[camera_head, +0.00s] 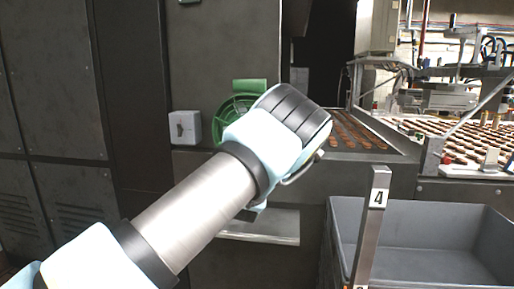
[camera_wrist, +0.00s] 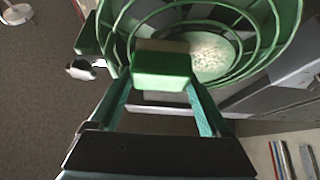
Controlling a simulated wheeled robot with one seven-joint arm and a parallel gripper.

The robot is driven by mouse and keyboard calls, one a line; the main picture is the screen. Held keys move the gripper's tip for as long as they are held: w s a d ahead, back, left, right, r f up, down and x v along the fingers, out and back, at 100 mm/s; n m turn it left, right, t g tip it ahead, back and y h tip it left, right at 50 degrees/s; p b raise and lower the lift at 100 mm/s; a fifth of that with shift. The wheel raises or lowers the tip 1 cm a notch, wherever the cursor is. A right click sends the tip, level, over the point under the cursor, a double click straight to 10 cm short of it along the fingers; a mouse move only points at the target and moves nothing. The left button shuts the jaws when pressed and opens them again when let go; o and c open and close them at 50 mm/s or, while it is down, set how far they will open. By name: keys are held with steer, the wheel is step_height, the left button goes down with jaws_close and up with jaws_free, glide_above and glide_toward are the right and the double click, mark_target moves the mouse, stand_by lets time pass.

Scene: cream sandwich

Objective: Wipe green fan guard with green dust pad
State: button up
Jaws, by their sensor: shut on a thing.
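The green fan guard (camera_head: 228,107) stands against the dark machine front in the head view, partly hidden behind my arm. In the wrist view its round rings (camera_wrist: 262,20) fill the upper part, around a pale, mottled centre disc. My gripper (camera_wrist: 160,90) is shut on the green dust pad (camera_wrist: 160,70), a small block with a tan far side. The pad is in front of the guard's rings and overlaps them in the picture; I cannot tell whether it touches them. In the head view the fingers and pad are hidden by my wrist.
A light grey switch box (camera_head: 185,127) is left of the guard. A grey bin (camera_head: 420,240) with a post marked 4 (camera_head: 377,198) stands at the lower right. A conveyor with rows of brown biscuits (camera_head: 355,132) runs at the right. Pen-like sticks (camera_wrist: 290,160) lie at the wrist view's lower right.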

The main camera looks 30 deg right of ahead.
steer(key=w+a+b, duration=0.4)
steer(key=w+a, duration=0.2)
steer(key=shift+a, duration=0.2)
stand_by(0.7)
steer(key=s+a+b, duration=0.1)
steer(key=s+a, duration=0.3)
steer(key=shift+s, duration=0.2)
stand_by(0.5)
steer(key=shift+a, duration=0.1)
steer(key=shift+s+a+b, duration=0.85)
steer(key=shift+s+a, duration=0.1)
steer(key=shift+s, duration=0.2)
